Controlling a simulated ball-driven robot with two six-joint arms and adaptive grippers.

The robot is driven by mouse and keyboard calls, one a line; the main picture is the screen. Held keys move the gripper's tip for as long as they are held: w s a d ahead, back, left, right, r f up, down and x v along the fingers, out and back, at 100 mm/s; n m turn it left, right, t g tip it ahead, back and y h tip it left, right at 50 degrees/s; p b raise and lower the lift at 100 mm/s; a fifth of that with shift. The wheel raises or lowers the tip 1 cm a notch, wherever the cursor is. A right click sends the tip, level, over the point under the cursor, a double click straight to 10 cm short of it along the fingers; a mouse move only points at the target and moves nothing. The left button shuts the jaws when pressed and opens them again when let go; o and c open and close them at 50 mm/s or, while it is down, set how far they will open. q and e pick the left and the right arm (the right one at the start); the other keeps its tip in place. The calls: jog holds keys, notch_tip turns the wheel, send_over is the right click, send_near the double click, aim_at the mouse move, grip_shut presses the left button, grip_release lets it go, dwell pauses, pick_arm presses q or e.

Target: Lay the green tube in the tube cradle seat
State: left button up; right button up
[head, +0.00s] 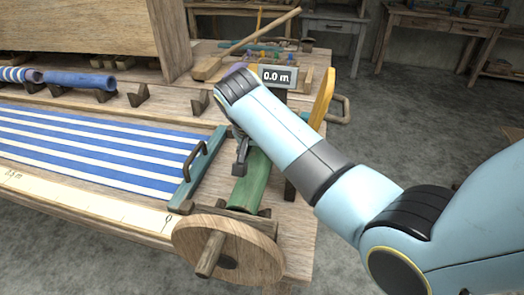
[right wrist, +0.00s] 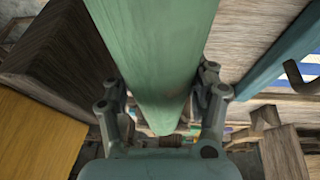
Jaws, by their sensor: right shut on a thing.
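The green tube (head: 251,183) is at the right end of the loom, behind a wooden wheel, pointing away from me. It fills the top middle of the right wrist view (right wrist: 155,50). My right gripper (head: 240,152) is shut on the tube; its fingers (right wrist: 165,95) sit on both sides of it. My arm hides part of the gripper and the tube's far end. Dark wooden cradle blocks (head: 138,97) stand behind the striped cloth; I cannot tell which is the named seat. I cannot tell whether the tube touches the wood below it. My left gripper is not in view.
The wooden wheel (head: 225,250) stands at the front corner. A teal bar with a dark handle (head: 195,160) lies left of the tube. A display (head: 277,77) and a yellow part (head: 322,98) stand behind my arm. A blue tube (head: 80,80) rests at the back left.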

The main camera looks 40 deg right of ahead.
jog(key=o, duration=1.6)
jog(key=v, duration=0.7)
jog(key=shift+a+r, duration=0.15)
jog(key=shift+r, duration=0.1)
